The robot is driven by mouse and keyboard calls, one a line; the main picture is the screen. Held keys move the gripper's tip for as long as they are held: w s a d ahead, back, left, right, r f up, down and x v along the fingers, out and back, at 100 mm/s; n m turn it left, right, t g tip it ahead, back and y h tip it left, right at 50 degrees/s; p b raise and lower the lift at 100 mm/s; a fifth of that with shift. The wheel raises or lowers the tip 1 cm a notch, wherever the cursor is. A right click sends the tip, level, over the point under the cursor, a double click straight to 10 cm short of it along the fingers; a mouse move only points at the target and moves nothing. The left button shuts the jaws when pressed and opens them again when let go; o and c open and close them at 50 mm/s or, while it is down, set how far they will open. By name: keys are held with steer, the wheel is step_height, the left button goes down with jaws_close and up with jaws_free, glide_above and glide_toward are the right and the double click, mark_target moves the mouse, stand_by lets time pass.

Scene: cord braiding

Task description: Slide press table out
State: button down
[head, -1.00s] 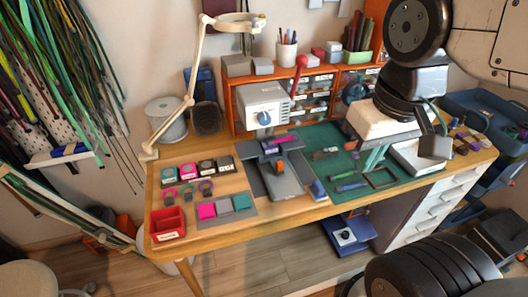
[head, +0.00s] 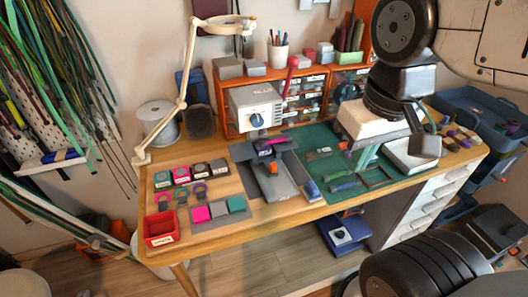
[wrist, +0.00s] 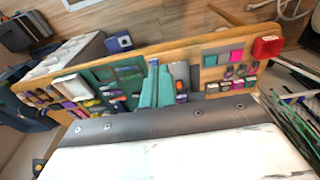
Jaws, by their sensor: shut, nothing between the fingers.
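The press (head: 256,108) is a white box with a blue dial and a red-knobbed lever, at the back middle of the bench. Its grey press table (head: 283,184) lies in front of it, with an orange tab near its middle. A dark and pink-purple item (head: 270,147) lies at its rear, under the press. My gripper (head: 366,165) has teal fingers and is shut and empty, above the green mat to the right of the press table, apart from it. The teal fingers also show in the wrist view (wrist: 156,90), pointing toward the bench.
A green mat (head: 318,139) with small tools lies right of the press. Coloured swatches (head: 220,210), spools (head: 180,176) and a red tray (head: 160,228) are at left. A lamp (head: 188,60) arches over the back left. Drawers (head: 420,215) stand under the bench's right end.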

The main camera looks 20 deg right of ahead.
steer(key=c, duration=1.3)
jaws_free()
steer(key=shift+d+f, duration=0.1)
steer(key=shift+f, duration=0.05)
steer(key=m+g+y, duration=0.1)
steer(key=m+y, duration=0.4)
steer(key=m, duration=1.3)
glide_toward(274, 164)
steer(key=shift+h, duration=0.3)
steer(key=shift+a+x, duration=0.15)
steer(key=shift+x, duration=2.1)
steer(key=shift+a+x, duration=0.15)
steer(key=shift+x, duration=2.1)
